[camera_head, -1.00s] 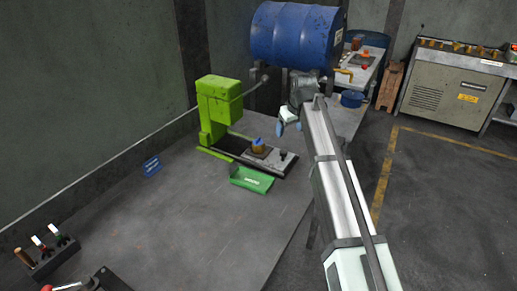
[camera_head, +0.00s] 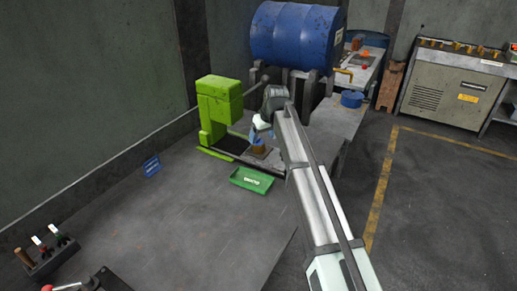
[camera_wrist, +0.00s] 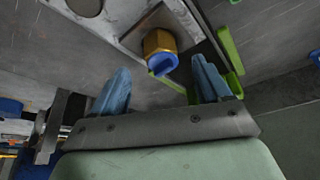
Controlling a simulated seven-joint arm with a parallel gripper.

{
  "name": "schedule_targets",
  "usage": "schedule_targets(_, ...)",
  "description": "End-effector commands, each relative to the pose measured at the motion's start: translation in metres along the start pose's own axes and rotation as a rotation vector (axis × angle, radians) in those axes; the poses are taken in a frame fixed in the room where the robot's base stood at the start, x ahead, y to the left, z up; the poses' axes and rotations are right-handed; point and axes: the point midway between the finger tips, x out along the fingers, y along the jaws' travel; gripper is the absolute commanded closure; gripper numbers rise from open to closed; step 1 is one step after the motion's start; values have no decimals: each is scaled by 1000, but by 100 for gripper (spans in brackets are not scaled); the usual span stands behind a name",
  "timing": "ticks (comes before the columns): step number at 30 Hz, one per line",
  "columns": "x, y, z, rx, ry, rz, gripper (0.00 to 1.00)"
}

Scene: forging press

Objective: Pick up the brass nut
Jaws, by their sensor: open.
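The brass nut (camera_wrist: 158,42) is a golden faceted piece with a blue part (camera_wrist: 162,65) at its end nearest my gripper. It sits on a pale square plate (camera_wrist: 143,32) of the press bed. My gripper (camera_wrist: 161,70) is open, its two blue fingers spread to either side of the blue part, with gaps showing. In the head view my gripper (camera_head: 261,134) is over the brass nut (camera_head: 259,149), whose top is partly hidden by the fingers.
The green press (camera_head: 219,104) stands close on the left. A green tray (camera_head: 252,180) lies in front of the nut. A blue drum (camera_head: 292,36) is behind my arm. The grey table in front (camera_head: 170,220) is mostly clear.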

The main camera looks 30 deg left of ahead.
Motion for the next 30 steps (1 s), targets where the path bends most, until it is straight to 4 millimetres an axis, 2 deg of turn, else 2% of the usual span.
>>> schedule_targets(7,12,0,-2,0,-1,0,23)
schedule_targets(16,49,-1,-6,0,-1,0,23)
schedule_targets(24,53,-1,-5,0,0,1,23)
schedule_targets(30,53,-1,-5,0,0,1,41)
